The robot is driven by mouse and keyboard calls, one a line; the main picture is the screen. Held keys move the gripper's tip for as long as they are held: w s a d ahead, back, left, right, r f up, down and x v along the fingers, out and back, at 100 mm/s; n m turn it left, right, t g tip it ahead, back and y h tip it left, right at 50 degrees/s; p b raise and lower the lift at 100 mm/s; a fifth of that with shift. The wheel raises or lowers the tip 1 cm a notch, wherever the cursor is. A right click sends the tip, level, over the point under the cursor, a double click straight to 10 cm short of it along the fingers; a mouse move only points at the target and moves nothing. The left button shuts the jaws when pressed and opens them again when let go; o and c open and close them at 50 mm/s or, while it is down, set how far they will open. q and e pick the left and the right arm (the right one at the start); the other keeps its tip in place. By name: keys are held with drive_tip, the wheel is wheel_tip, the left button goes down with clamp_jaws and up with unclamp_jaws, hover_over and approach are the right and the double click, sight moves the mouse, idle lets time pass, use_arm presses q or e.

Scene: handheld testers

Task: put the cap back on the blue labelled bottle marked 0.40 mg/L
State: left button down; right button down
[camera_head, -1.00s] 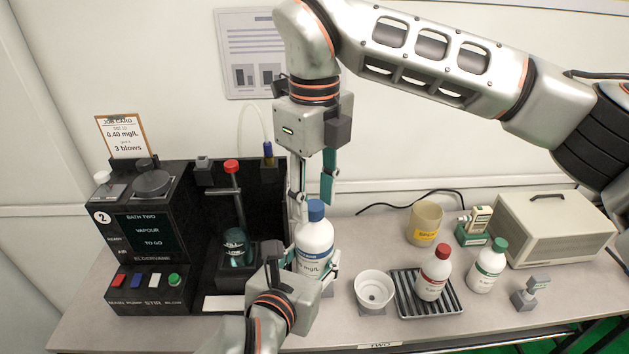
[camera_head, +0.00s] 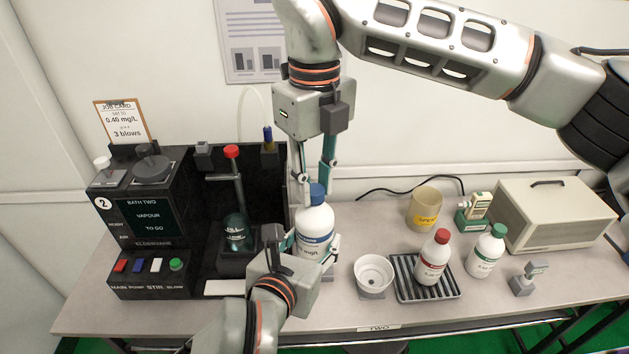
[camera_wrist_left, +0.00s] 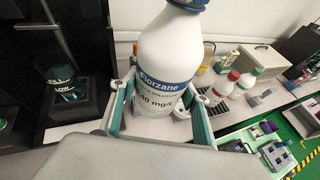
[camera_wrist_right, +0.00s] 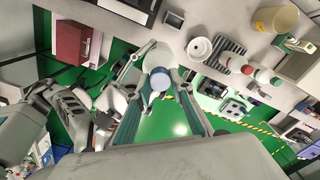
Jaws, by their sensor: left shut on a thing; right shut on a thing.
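The white bottle (camera_head: 314,230) with a blue label stands upright at the middle of the bench. It fills much of the left wrist view (camera_wrist_left: 168,55), where "Florzane" and part of "40 mg/L" can be read. Its blue cap (camera_head: 316,194) sits at the bottle's mouth; I cannot tell how tightly it is seated. My left gripper (camera_head: 308,248) is shut around the bottle's lower body. My right gripper (camera_head: 316,186) comes down from above with its fingers shut on the cap. The cap shows as a blue disc in the right wrist view (camera_wrist_right: 160,80).
The black bath unit (camera_head: 150,220) stands at the left. To the right are a white cup (camera_head: 374,272), a red-capped bottle (camera_head: 433,262) on a ribbed tray (camera_head: 410,291), a green-capped bottle (camera_head: 486,253), an amber beaker (camera_head: 424,210) and a beige case (camera_head: 555,215).

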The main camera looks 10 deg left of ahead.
drive_tip(key=c, duration=1.7)
unclamp_jaws()
wheel_tip(320, 180, up, 12)
